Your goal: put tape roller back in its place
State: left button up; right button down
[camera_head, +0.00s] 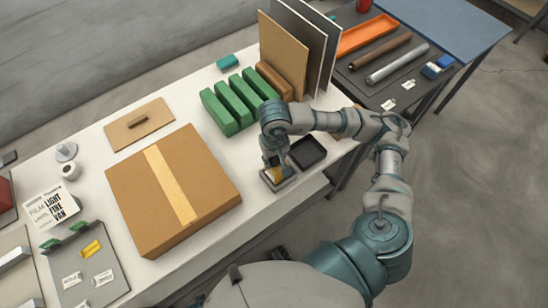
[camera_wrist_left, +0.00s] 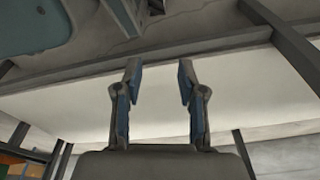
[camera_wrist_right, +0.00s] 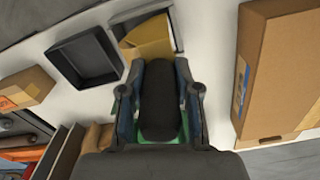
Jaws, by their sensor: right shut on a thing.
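The tape roller has a dark handle (camera_wrist_right: 160,100) and a yellow-brown tape part (camera_wrist_right: 148,38), seen in the right wrist view. My right gripper (camera_wrist_right: 158,85) is shut on the handle, one finger on each side. In the head view my right gripper (camera_head: 277,158) points down at the table's front edge, and the tape part (camera_head: 275,173) shows below it. The tape part is over or in a small grey-rimmed tray (camera_head: 283,184); whether it rests on the bottom cannot be told. My left gripper (camera_wrist_left: 160,85) is open and empty, below the table level.
An empty black tray (camera_head: 308,152) is just right of the small tray. A big taped cardboard box (camera_head: 150,205) stands to the left. Green boxes (camera_head: 228,110) and upright panels (camera_head: 285,50) stand behind. Bare white table lies between the cardboard box and the small tray.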

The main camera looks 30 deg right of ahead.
jog(key=shift+f+b, duration=0.95)
pick_arm(q)
jog(key=r, duration=0.1)
jog(key=w+r, duration=0.2)
jog(key=r, duration=0.1)
jog(key=shift+w+d+r, duration=0.1)
jog(key=shift+w+d, duration=0.1)
jog(key=shift+w, duration=0.05)
pick_arm(e)
jog(key=c, duration=0.7)
grip_release()
jog(key=shift+c, duration=0.2)
notch_tip(320, 180, up, 12)
pick_arm(q)
notch_tip(320, 180, up, 15)
jog(key=w+p, duration=0.2)
jog(key=p, duration=1.2)
jog(key=shift+t, duration=0.3)
pick_arm(e)
notch_tip(320, 180, up, 17)
jog(key=shift+s, duration=0.15)
